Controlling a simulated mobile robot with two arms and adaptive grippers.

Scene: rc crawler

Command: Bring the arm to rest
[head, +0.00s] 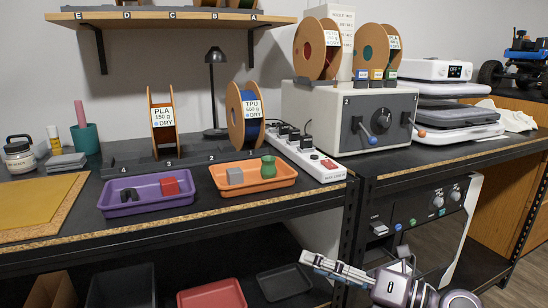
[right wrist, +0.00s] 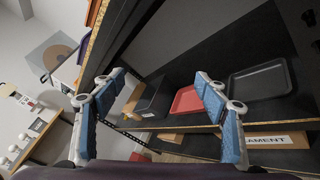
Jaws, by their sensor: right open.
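My right gripper (head: 338,268) is at the bottom right of the head view, low in front of the bench's front edge. It is empty and clear of the trays on top. In the right wrist view its two blue-padded fingers (right wrist: 160,88) stand wide apart with nothing between them. Behind them that view shows the lower shelf with a red tray (right wrist: 186,101) and a dark tray (right wrist: 262,80). My left gripper is not in the head view.
The bench holds a purple tray (head: 116,211) and an orange tray (head: 220,188). A power strip (head: 322,168) lies right of them. A bench post (head: 350,220) stands near my right gripper. On the lower shelf are a red tray (head: 214,296) and a dark tray (head: 284,284).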

